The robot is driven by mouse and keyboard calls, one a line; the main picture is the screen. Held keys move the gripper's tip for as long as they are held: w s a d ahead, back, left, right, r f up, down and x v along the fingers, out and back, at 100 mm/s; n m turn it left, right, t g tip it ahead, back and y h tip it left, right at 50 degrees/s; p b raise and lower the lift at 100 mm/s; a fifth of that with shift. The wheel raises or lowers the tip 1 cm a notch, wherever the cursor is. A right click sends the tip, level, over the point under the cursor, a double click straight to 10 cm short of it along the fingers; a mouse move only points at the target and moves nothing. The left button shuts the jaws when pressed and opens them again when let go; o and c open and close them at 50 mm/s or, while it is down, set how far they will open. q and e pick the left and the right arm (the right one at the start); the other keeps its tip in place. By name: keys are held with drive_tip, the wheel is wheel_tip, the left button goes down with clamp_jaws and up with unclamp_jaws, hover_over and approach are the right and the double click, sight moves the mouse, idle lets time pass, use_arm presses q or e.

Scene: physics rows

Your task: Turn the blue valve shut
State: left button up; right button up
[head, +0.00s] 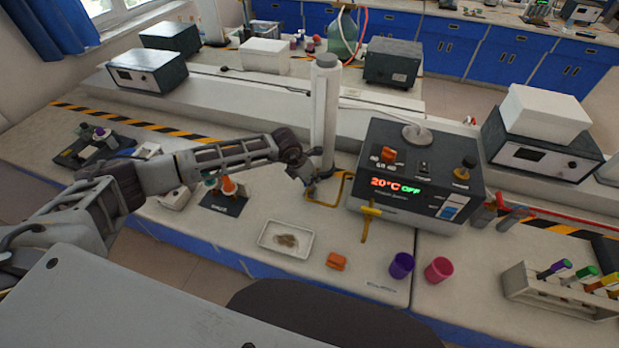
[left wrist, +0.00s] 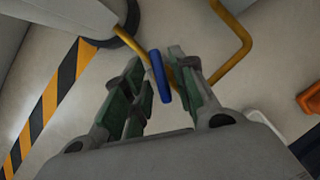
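The blue valve handle (left wrist: 159,77) shows in the left wrist view as a short blue bar over a yellow pipe (left wrist: 235,55). My left gripper (left wrist: 154,58) is open, with one finger on each side of the blue handle and gaps visible between. In the head view my left gripper (head: 309,188) is low over the bench, beside the white column and the yellow pipe (head: 343,189). The blue handle cannot be made out there; the gripper seems to cover it. My right gripper is in neither view.
A heater box (head: 415,175) with a lit display stands right of the gripper, with a yellow tap (head: 369,213) before it. The white column (head: 325,115) rises close behind.

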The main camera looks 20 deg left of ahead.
use_arm(q)
clamp_jaws()
